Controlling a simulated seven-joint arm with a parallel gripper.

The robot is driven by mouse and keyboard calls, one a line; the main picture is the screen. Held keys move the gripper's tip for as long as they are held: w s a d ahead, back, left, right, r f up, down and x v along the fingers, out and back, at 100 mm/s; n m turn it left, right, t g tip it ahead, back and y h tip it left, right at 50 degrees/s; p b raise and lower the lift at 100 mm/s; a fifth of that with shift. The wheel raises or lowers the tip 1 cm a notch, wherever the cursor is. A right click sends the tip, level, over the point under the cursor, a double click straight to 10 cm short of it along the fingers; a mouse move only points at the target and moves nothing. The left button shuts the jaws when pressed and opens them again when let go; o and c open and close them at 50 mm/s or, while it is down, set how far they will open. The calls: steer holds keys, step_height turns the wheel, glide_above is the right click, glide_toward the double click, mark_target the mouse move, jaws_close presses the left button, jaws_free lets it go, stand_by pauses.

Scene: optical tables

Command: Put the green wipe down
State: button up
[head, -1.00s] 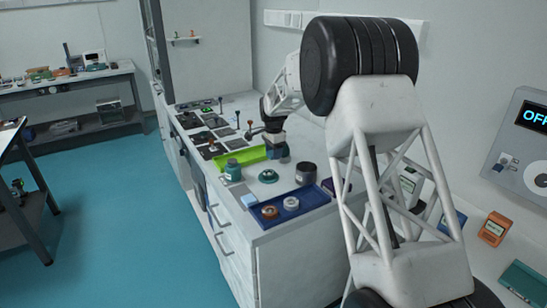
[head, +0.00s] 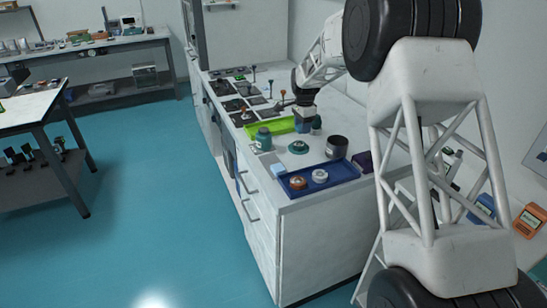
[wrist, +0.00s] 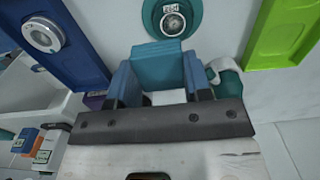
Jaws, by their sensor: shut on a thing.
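My gripper (wrist: 158,85) is shut on the green wipe (wrist: 155,52), a teal folded piece between its two blue fingers in the wrist view. In the head view my gripper (head: 305,122) is over the far part of the white counter (head: 330,215), just behind the round teal-based gauge (head: 298,147). The wipe cannot be made out clearly there. Whether it touches the counter I cannot tell. In the wrist view the gauge (wrist: 173,20) lies just beyond the wipe.
A lime green tray (head: 272,129) and a green bottle (head: 263,140) are left of my gripper. A blue tray (head: 343,174) with two round parts lies at the counter's front. A dark jar (head: 336,147) stands behind it. Bare counter shows between gauge and blue tray.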

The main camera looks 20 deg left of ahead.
steer(key=s+f, duration=0.1)
steer(key=s, duration=0.6)
steer(key=s+f, duration=0.1)
steer(key=s, duration=0.7)
steer(key=s+a+f, duration=0.1)
steer(key=s, duration=0.6)
steer(key=shift+s+f, duration=0.15)
steer(key=shift+f, duration=0.25)
steer(key=shift+s+d+f, duration=0.15)
steer(key=shift+s+f, duration=0.05)
steer(key=shift+s, duration=0.4)
steer(key=shift+w, duration=0.1)
glide_above(269, 159)
steer(key=shift+f, duration=0.75)
steer(key=shift+f, duration=1.75)
steer(key=shift+f, duration=0.15)
